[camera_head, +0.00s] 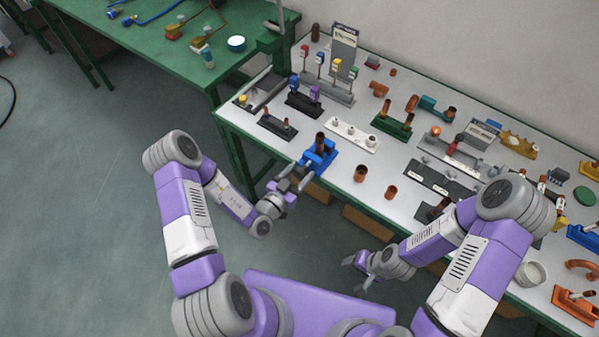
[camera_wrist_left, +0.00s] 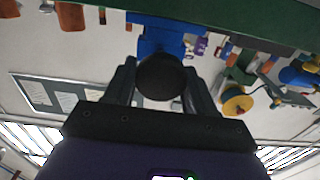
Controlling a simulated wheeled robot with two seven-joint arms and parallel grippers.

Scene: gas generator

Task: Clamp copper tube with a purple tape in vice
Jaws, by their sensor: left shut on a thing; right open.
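A blue vice (camera_head: 322,160) stands at the front edge of the white-topped table. A brown copper tube (camera_head: 320,139) stands upright at the vice; I cannot make out purple tape on it or whether the jaws press on it. My left gripper (camera_head: 296,180) is at the front of the vice. In the left wrist view its fingers (camera_wrist_left: 160,88) are shut on a dark round knob (camera_wrist_left: 160,76) in front of the blue vice body (camera_wrist_left: 158,35). My right gripper (camera_head: 357,267) is open and empty, in front of the table and below its edge.
Two short copper pieces (camera_head: 361,173) (camera_head: 391,192) stand right of the vice. A white holder (camera_head: 352,134), a green holder (camera_head: 393,126) and a dark holder (camera_head: 277,127) are behind it. A green table (camera_head: 150,50) is at back left.

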